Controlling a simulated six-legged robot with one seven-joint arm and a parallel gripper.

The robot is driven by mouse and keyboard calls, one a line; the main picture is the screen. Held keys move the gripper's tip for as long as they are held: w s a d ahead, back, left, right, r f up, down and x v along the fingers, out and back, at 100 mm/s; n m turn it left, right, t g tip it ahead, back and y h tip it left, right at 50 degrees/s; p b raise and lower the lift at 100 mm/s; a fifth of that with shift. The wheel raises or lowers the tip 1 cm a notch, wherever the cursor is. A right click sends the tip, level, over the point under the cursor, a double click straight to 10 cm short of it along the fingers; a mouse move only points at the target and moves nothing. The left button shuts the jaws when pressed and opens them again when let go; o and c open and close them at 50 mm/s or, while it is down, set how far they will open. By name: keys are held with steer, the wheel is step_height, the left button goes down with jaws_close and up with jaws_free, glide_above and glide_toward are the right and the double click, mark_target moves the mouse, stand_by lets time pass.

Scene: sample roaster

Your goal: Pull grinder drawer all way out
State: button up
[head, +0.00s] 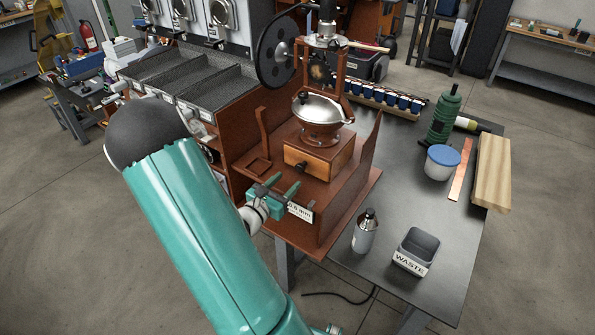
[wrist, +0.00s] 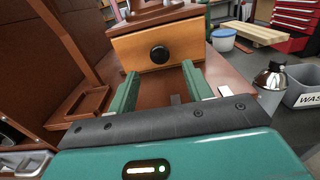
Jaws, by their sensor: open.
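The grinder (head: 318,118) has a wooden box body with a metal bowl on top and stands on a brown wooden stand. Its drawer (head: 308,165) has a light wood front with a small dark round knob. In the wrist view the drawer front (wrist: 180,50) and its black knob (wrist: 159,54) are straight ahead. The drawer looks closed or nearly so; I cannot tell exactly. My gripper (head: 280,187) is in front of the drawer, its two green fingers apart and empty. In the wrist view my gripper (wrist: 160,80) has its fingertips short of the knob, which shows between them.
A brown upright bracket (head: 262,140) stands left of the grinder. A stand side panel (head: 369,150) rises at its right.

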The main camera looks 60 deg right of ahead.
mark_target(298, 170)
steer(key=d, duration=0.4)
steer(key=s+d, duration=0.1)
steer(key=d, duration=0.1)
steer(key=shift+d, duration=0.25)
jaws_close()
